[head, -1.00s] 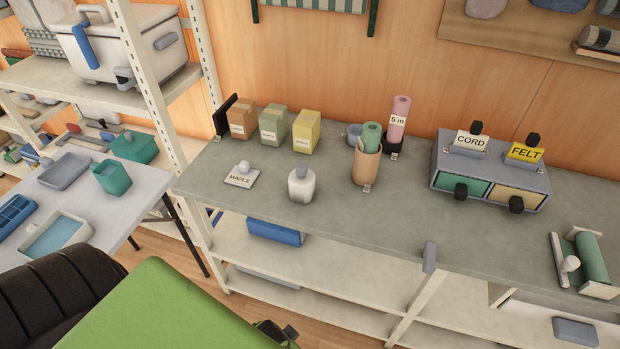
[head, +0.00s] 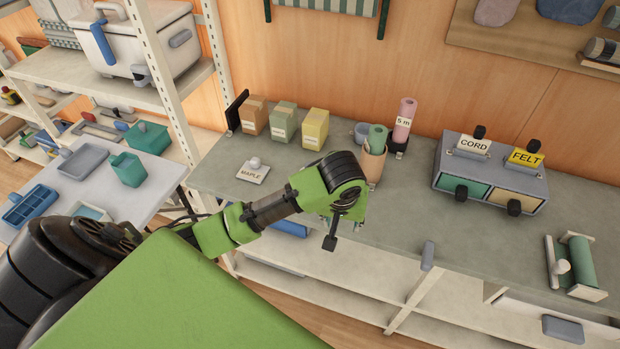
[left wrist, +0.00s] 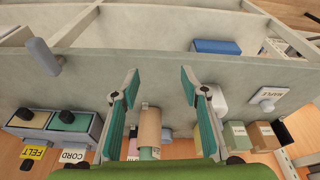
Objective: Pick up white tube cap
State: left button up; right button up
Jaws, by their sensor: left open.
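A white rounded piece (left wrist: 219,101) shows in the left wrist view, partly covered by one finger. It looks like the white tube cap, but I cannot be sure. In the head view my left arm hides it. My left gripper (head: 345,224) is over the bench's front part; in the left wrist view its teal fingers (left wrist: 160,84) are spread wide with nothing between the tips. The white piece lies outside the fingers' gap, by the right-hand finger. A tan tube holder (head: 373,168) with a green roll stands behind the gripper. My right gripper is out of view.
The grey bench (head: 440,215) holds a MAPLE label block (head: 253,172), several small boxes (head: 284,121), a pink roll (head: 404,120), a CORD and FELT drawer unit (head: 490,178) and a green roller (head: 580,265).

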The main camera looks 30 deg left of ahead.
pick_arm(q)
jog(key=w+a+r+n+y, duration=0.1)
jog(key=w+a+r+n, duration=0.25)
jog(key=w+a, duration=0.2)
jog(key=n+y, duration=0.2)
jog(key=n, duration=0.2)
send_near(310, 165)
jog(key=shift+g, duration=0.5)
jog(key=x, duration=0.2)
jog(key=p+x, duration=0.1)
jog(key=x, duration=0.2)
jog(key=shift+w+f+p, duration=0.2)
jog(key=shift+w+p, duration=0.15)
jog(key=shift+w, duration=0.05)
jog(key=shift+a+f, duration=0.15)
jog(key=shift+f, duration=0.05)
jog(key=shift+p+x, duration=0.95)
jog(key=shift+x, duration=1.45)
jog(key=shift+w, duration=0.1)
grip_shut()
